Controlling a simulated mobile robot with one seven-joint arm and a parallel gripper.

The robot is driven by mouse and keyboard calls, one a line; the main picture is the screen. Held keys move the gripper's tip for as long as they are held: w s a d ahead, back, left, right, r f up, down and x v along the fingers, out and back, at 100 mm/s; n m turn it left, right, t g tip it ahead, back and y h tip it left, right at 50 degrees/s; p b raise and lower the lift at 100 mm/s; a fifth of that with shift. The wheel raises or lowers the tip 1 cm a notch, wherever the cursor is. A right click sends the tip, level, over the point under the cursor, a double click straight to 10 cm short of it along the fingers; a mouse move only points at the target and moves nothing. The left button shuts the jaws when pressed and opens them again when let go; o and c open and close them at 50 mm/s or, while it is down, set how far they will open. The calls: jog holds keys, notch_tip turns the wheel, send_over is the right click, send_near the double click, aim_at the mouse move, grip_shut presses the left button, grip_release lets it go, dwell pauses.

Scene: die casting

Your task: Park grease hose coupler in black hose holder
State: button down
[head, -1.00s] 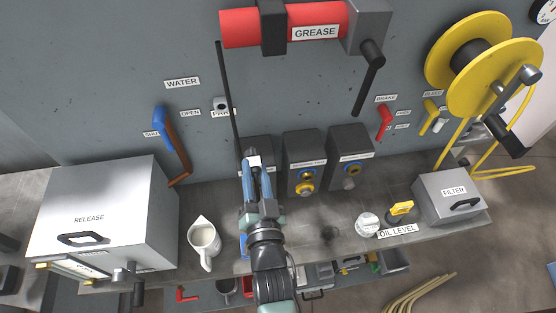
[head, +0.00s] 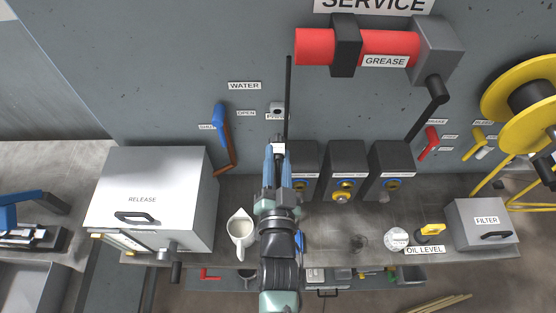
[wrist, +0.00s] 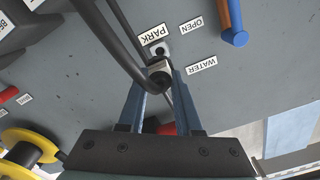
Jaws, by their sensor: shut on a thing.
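The grease hose coupler (wrist: 159,71) is a short metallic cylinder on the end of a black hose (wrist: 108,42). My gripper (wrist: 159,88) is shut on it, with a blue finger on each side. In the head view my gripper (head: 279,152) points at the back panel, just below the PARK label, and the coupler (head: 279,148) shows as a small pale piece between its tips. The hose holder (head: 277,108) is a small light-grey block with a dark opening on the panel. In the wrist view the holder (wrist: 160,48) lies just beyond the coupler; whether they touch I cannot tell.
A blue-handled water valve (head: 220,125) is left of the holder. Black boxes with knobs (head: 346,170) stand right of my gripper. A white jug (head: 241,232) and the RELEASE box (head: 155,200) are to the left. The red grease cylinder (head: 385,43) is above right.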

aim_at(278, 137)
jog(key=shift+w+b, duration=0.7)
jog(key=shift+w, duration=1.9)
jog(key=shift+w, duration=1.35)
jog(key=c, duration=0.5)
grip_release()
jog(key=s+b, duration=0.3)
jog(key=s, duration=0.9)
jog(key=shift+f, duration=0.1)
jog(key=shift+s, duration=0.5)
